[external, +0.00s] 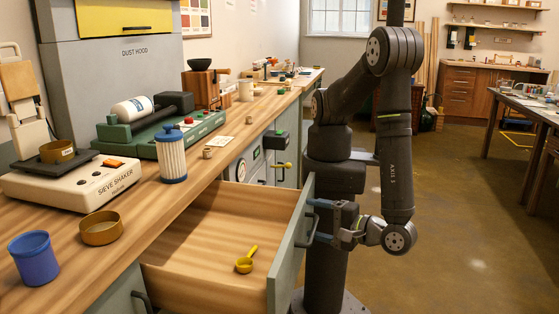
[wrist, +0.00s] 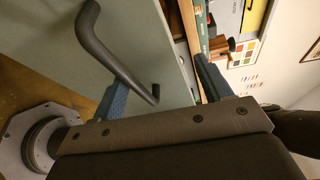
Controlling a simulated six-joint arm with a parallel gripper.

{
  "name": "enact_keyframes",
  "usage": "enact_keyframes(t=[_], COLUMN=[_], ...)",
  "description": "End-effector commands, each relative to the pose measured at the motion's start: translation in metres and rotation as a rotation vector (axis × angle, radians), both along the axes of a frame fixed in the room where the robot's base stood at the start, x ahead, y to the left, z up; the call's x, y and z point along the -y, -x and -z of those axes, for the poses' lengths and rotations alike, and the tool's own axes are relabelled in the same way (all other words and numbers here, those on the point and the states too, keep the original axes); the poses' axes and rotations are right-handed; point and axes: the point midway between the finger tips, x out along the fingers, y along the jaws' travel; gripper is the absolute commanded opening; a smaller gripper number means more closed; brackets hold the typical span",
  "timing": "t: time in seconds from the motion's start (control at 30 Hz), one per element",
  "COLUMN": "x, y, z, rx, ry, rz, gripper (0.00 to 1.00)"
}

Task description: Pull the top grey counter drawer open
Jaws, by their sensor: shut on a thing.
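The top grey counter drawer stands pulled out from the counter, its wooden inside in full view; its grey-green front (external: 287,262) faces right. A dark bar handle (external: 309,238) is on that front; in the wrist view the handle (wrist: 108,55) curves across the front panel. My gripper (external: 318,220) is at the handle, shut on it, with one finger above and one below in the external view. The wrist view shows the two fingers (wrist: 160,90) on either side of the handle's near end; the exact contact is hard to see.
A yellow scoop (external: 245,263) lies in the drawer. The floor (external: 450,240) to the right is clear.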

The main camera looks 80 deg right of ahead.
Motion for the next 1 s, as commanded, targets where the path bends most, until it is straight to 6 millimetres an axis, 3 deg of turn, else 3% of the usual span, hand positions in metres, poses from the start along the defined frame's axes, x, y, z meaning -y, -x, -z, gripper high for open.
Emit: enact_keyframes(t=[1.0], x=[-0.031], y=[0.066], z=[0.008], rx=[0.005], ry=[-0.009], rz=[-0.005], gripper=[0.33])
